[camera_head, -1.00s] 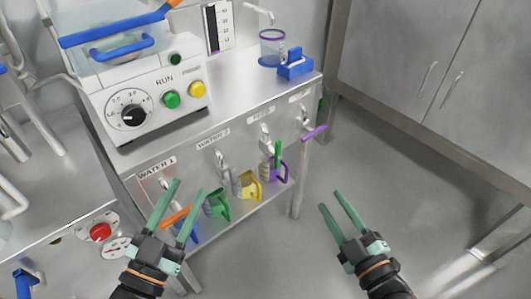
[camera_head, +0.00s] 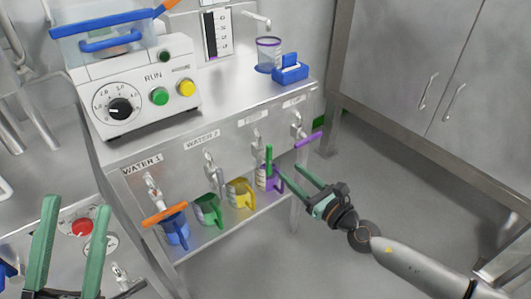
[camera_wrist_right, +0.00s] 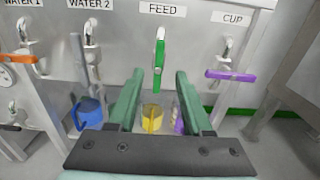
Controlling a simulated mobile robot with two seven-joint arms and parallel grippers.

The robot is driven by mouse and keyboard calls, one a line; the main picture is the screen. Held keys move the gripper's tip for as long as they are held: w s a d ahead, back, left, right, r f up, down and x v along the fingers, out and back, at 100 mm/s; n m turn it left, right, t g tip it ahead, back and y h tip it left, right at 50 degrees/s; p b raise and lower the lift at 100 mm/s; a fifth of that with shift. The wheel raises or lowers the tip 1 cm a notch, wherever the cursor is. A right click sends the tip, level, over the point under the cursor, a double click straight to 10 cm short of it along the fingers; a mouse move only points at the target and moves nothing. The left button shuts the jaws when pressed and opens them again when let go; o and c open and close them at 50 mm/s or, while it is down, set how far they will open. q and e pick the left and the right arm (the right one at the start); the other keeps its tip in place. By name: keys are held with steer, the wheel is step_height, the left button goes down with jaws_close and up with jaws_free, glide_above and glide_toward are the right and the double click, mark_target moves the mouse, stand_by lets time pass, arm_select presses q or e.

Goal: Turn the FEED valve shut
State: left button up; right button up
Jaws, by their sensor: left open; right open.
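The FEED valve is on the front panel under the FEED label (camera_head: 252,119). Its green handle (camera_head: 269,156) hangs straight down; it also shows in the right wrist view (camera_wrist_right: 159,55). My right gripper (camera_head: 288,169) is open and empty, close in front of the handle's lower end. In the right wrist view the handle lies between the two spread fingers (camera_wrist_right: 160,82); I see no grip, and the exact gap is unclear. My left gripper (camera_head: 76,206) is open and empty at the lower left, far from the valve.
The WATER 1 valve's orange handle (camera_head: 163,215) and the CUP valve's purple handle (camera_head: 309,140) lie crosswise. The WATER 2 valve's grey handle (camera_wrist_right: 80,58) hangs down. Blue (camera_head: 174,230), green (camera_head: 207,210), yellow (camera_head: 240,192) and purple (camera_head: 265,178) jugs stand below.

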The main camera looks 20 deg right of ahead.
mark_target(271, 154)
steer(key=x, duration=1)
steer(key=shift+w+a, duration=0.2)
steer(key=shift+w, duration=0.1)
jaws_close()
